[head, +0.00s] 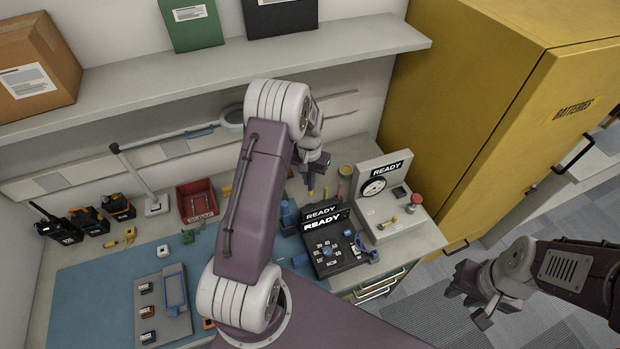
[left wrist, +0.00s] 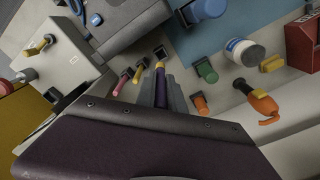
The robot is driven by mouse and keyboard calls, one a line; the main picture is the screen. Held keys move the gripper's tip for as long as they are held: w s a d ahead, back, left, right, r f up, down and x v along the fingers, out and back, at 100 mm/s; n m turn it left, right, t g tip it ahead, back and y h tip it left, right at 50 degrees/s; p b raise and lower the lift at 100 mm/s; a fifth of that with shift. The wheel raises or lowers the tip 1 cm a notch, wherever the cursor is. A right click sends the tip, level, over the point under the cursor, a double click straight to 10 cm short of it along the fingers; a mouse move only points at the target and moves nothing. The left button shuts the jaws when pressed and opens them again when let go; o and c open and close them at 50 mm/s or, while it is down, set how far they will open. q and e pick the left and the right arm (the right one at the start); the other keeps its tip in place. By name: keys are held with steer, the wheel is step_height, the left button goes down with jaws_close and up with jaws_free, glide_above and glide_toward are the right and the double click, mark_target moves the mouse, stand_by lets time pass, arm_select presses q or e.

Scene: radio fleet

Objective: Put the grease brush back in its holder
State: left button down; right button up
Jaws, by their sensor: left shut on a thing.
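My left gripper (head: 314,170) is over the back of the bench, pointing down. It is shut on a slim tool with a yellow end and a dark purple shaft, which seems to be the grease brush (head: 310,189). In the left wrist view the brush (left wrist: 160,82) sits between the grey fingers (left wrist: 163,92). A small black square socket (left wrist: 160,52) shows just beyond its yellow end; I cannot tell whether they touch or whether this is the brush's holder. My right gripper (head: 478,294) is open and empty over the floor at right.
In the left wrist view, a pink tool (left wrist: 122,83), a yellow one (left wrist: 140,73), a green one (left wrist: 206,71) and an orange one (left wrist: 200,104) stand close around. A grey READY station (head: 383,195) and a black charger (head: 335,250) are nearby. A shelf (head: 230,78) overhangs behind.

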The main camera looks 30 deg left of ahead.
mark_target(310, 189)
arm_select(q)
step_height(310, 189, down, 6)
steer(key=b, duration=0.4)
steer(key=shift+s+r, duration=0.15)
steer(key=shift+r, duration=0.05)
steer(key=shift+f+b, duration=0.35)
steer(key=shift+b, duration=0.15)
steer(key=shift+r, duration=0.15)
steer(key=shift+p, duration=0.3)
steer(key=shift+f, duration=0.2)
steer(key=shift+f+b, duration=1.85)
steer(key=shift+f, duration=0.65)
